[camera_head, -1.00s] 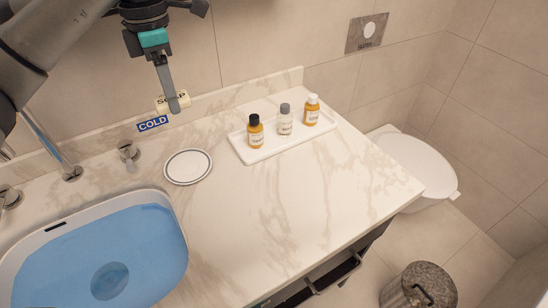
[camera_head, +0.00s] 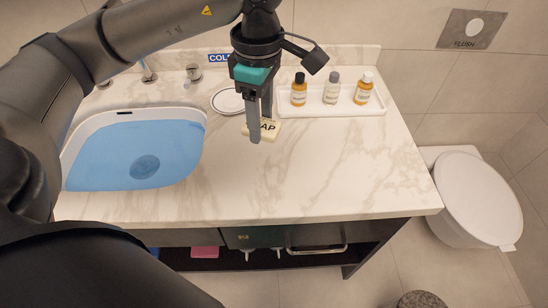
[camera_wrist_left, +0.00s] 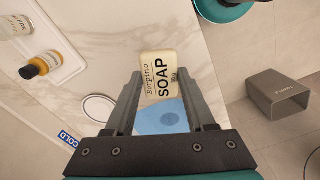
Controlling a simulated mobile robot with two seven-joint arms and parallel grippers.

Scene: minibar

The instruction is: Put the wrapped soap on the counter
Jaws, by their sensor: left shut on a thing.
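The wrapped soap (camera_head: 270,130) is a cream block with dark "SOAP" lettering. My left gripper (camera_head: 260,126) points down over the counter (camera_head: 330,165) and is shut on the soap. In the left wrist view the soap (camera_wrist_left: 158,70) sits between the two fingers (camera_wrist_left: 162,84), its lettered face showing. The soap is in front of the white round dish and right of the basin. I cannot tell how large the gap between soap and counter is. My right gripper is not in view.
A white tray (camera_head: 320,111) with three small bottles stands at the back right. A white round dish (camera_head: 226,101) is behind my gripper. The basin (camera_head: 98,122) holds blue water. The marble at front right is clear. A toilet (camera_head: 480,195) stands beyond the right edge.

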